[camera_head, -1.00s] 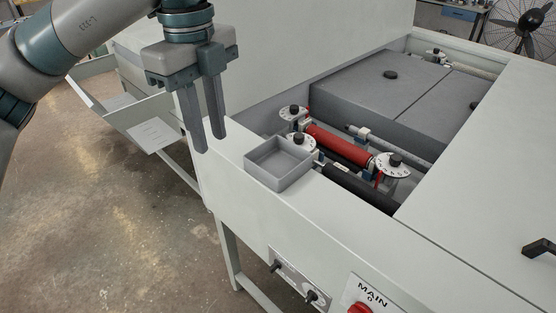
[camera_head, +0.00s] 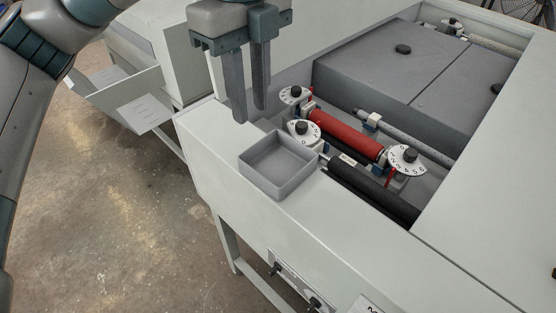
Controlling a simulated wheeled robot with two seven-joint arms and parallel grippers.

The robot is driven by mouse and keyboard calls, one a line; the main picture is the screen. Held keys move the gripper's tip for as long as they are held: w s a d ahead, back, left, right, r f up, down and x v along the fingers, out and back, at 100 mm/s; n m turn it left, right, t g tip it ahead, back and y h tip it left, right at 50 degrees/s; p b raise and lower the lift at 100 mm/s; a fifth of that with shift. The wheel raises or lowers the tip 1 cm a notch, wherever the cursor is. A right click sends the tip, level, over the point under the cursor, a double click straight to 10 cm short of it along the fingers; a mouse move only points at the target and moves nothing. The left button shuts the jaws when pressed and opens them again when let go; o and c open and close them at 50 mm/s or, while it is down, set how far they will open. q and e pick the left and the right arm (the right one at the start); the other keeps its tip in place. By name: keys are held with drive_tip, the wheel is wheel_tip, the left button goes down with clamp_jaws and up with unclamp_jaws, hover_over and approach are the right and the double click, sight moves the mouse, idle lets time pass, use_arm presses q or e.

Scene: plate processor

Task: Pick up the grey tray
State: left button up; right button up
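The grey tray (camera_head: 279,183) is a small, square, open box, and it looks empty. It sits on the pale top edge of the plate processor (camera_head: 212,150), beside the roller opening. My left gripper (camera_head: 251,114) points downward just behind and to the left of the tray, with its fingertips a little above and apart from it. Its two dark fingers show a gap between them with nothing in it. My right gripper is out of the picture.
A red roller (camera_head: 345,137), a black roller (camera_head: 372,191) and white dials (camera_head: 303,133) lie in the opening right of the tray. A dark grey block (camera_head: 395,80) fills the back. A feed shelf (camera_head: 145,113) stands at left.

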use_arm(q)
drive_tip(key=shift+f, duration=0.8)
drive_tip(key=p, duration=0.5)
hover_over(257, 172)
wheel_tip(257, 172, down, 10)
drive_tip(key=shift+w+a+f, duration=0.1)
drive_tip(key=shift+w, duration=0.05)
drive_tip(key=shift+f, duration=0.25)
drive_tip(key=shift+f+p, duration=0.45)
drive_tip(key=shift+p, duration=0.2)
drive_tip(key=f+p, duration=0.2)
drive_tip(key=f, duration=0.1)
drive_tip(key=shift+s+f, duration=0.2)
drive_tip(key=shift+f, duration=0.45)
